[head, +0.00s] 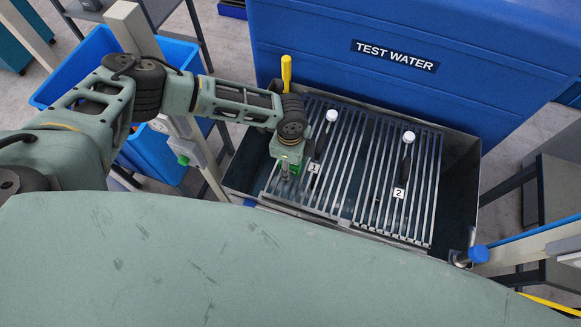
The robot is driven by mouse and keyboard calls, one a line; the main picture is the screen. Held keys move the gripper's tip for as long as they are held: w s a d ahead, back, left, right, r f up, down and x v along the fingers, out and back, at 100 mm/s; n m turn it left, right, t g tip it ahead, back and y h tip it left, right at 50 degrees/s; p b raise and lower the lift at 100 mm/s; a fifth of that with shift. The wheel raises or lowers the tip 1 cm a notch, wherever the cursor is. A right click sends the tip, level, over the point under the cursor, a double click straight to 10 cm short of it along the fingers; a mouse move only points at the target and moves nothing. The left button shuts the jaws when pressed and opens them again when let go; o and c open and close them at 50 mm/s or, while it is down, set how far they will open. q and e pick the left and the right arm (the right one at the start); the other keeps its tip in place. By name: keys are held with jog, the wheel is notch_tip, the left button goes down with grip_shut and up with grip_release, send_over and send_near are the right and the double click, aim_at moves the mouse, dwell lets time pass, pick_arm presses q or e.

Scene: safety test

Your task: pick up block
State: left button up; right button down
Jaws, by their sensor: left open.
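My left gripper (285,178) hangs over the left part of a metal grate (350,215), pointing down. It is open, but its fingers look small and partly hidden by its own body. No block can be made out for sure. A small bright green patch shows beside the gripper, and I cannot tell whether it is a block or part of the gripper. My right gripper is not in view.
The grate lies in a dark basin (463,165) below a blue tank marked TEST WATER (300,35). Two white-knobbed black levers, labelled 1 (331,116) and 2 (409,137), stand over the grate. A yellow handle (286,72) rises behind. Blue bins (150,155) stand left.

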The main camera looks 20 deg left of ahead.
pick_arm(q)
grip_shut()
dwell(0.5)
jog(key=shift+r, duration=0.2)
